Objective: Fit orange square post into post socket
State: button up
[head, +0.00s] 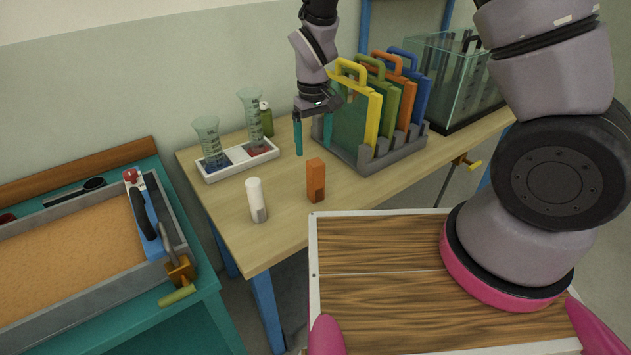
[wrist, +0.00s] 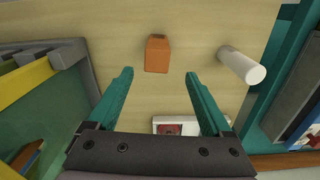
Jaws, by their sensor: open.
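The orange square post (head: 316,181) stands upright on the wooden table, with a darker patch low on one side. It also shows in the wrist view (wrist: 157,54), just beyond my fingertips and roughly centred between them. My gripper (wrist: 158,74) is open and empty, its two teal fingers spread to either side of the post's line. I cannot pick out the post socket for certain in either view.
A white cylinder (head: 256,200) stands left of the post. Behind are a white tray (head: 210,175) with two glass vessels and a green bottle (head: 266,119). A grey rack (head: 367,165) of coloured handled panels stands close right of my gripper; a glass tank (head: 455,75) is beyond.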

aim_at(316, 173)
jog(key=f, duration=1)
jog(key=shift+d+f, duration=0.15)
jog(key=shift+d, duration=0.1)
grip_shut()
